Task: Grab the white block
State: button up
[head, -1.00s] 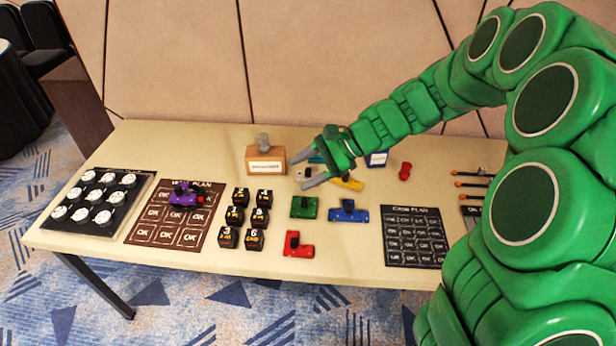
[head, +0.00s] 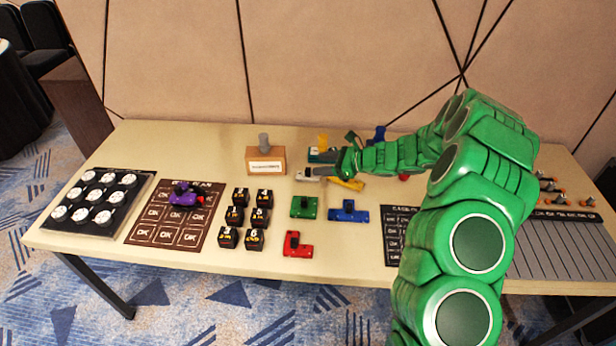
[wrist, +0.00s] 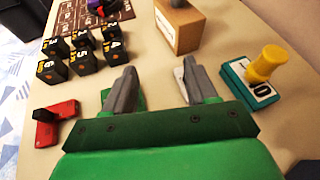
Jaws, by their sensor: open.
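The white block is mostly hidden; a small white part (wrist: 179,74) shows beside the right finger in the wrist view. In the head view, a pale piece (head: 303,177) sits at the fingertips, and I cannot clearly separate block from finger there. My gripper (wrist: 158,70) is open, with its two grey fingers apart low over the table and bare tabletop visible between them. I cannot tell whether a finger touches the block.
A wooden box (head: 266,162) with a grey knob stands behind. A teal block with a yellow knob (wrist: 251,90) is close right of my gripper. Green (head: 304,207), blue (head: 348,212) and red (head: 297,246) pieces lie in front. Several black cubes (head: 235,214) stand left.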

aim_at(313, 177)
jog(key=w+d+f+m, duration=0.1)
jog(key=f, duration=0.1)
jog(key=w+d+f, duration=0.1)
jog(key=f, duration=0.1)
jog(key=w+d+f+m+t, duration=0.1)
jog(key=f, duration=0.1)
jog(key=shift+w+m+h, duration=0.2)
jog(key=shift+m+h, duration=0.1)
jog(key=shift+t, duration=0.3)
jog(key=shift+x, duration=3.85)
jog(key=shift+a+r, duration=0.1)
jog(key=shift+r, duration=0.05)
jog(key=shift+c, duration=0.5)
grip_shut()
